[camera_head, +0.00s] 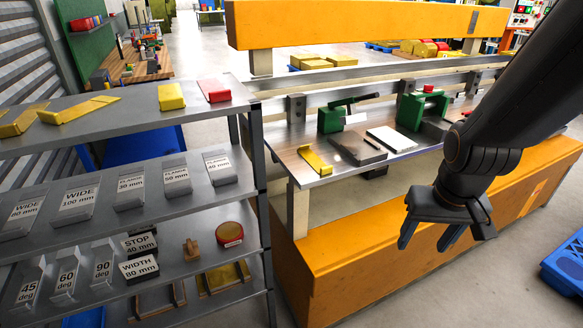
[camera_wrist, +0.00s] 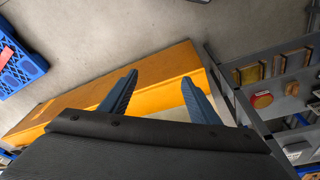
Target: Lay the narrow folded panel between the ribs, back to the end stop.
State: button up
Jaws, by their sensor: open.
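Yellow folded panels show in the head view: one (camera_head: 313,158) lies on the left end of the steel bench top, and two, a long one (camera_head: 78,109) and another (camera_head: 20,122), lie on the top shelf at the left. I cannot tell which is the narrow one. Two ribbed holders stand on the lowest shelf, one with yellow in it (camera_head: 223,279) and one beside it (camera_head: 160,303). I cannot make out an end stop. My gripper (camera_head: 428,240) is open and empty, in front of the orange bench base; its fingers also show in the wrist view (camera_wrist: 160,80).
The shelf rack (camera_head: 258,145) stands left of the bench. Its middle shelves hold labelled grey blocks (camera_head: 78,202) and a red round tin (camera_head: 229,234). Green tools (camera_head: 331,119) and flat plates (camera_head: 391,139) occupy the bench top. A blue crate (camera_head: 566,262) is at the right.

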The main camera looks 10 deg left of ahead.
jog(key=w+a+f+n+t+b, duration=0.1)
jog(key=w+f+t, duration=0.15)
jog(key=w, duration=0.65)
jog(key=n+t+y+b, duration=0.3)
jog(key=n+t+y, duration=0.25)
jog(key=y, duration=0.25)
send_near(328, 170)
jog(key=shift+t, duration=0.4)
jog(key=shift+p+x, duration=1)
jog(key=shift+x, duration=3.1)
jog(key=shift+s+a+f, duration=0.1)
jog(key=shift+s+f, duration=0.1)
jog(key=shift+c, duration=0.2)
jog(key=c, duration=1.1)
